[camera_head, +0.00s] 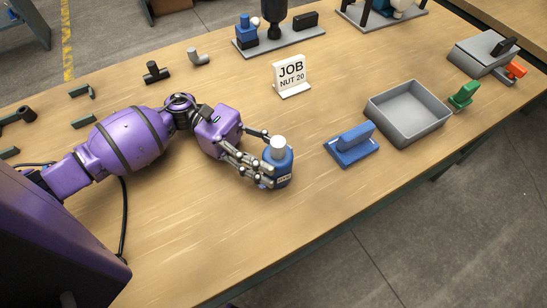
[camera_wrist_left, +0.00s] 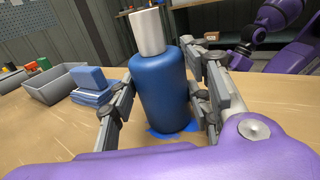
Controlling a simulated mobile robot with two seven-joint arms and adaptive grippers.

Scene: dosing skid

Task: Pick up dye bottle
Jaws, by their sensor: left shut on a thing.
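The dye bottle (camera_head: 283,168) is a blue bottle with a white cap and a small dark label. It is upright at the middle of the table. In the left wrist view the bottle (camera_wrist_left: 164,88) fills the centre, with blue marks on the table around its base. My left gripper (camera_head: 268,160) is shut on the bottle, with its fingers on both sides of the body. In the left wrist view the left gripper (camera_wrist_left: 160,100) also has a finger on each side of it. I cannot tell whether the bottle's base touches the table. My right gripper is not seen in the head view.
A green piece (camera_head: 464,95) is beyond the tray. A white JOB sign (camera_head: 291,76) stands behind the bottle. Pipe fittings (camera_head: 156,72) lie at the back left. The table front is clear.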

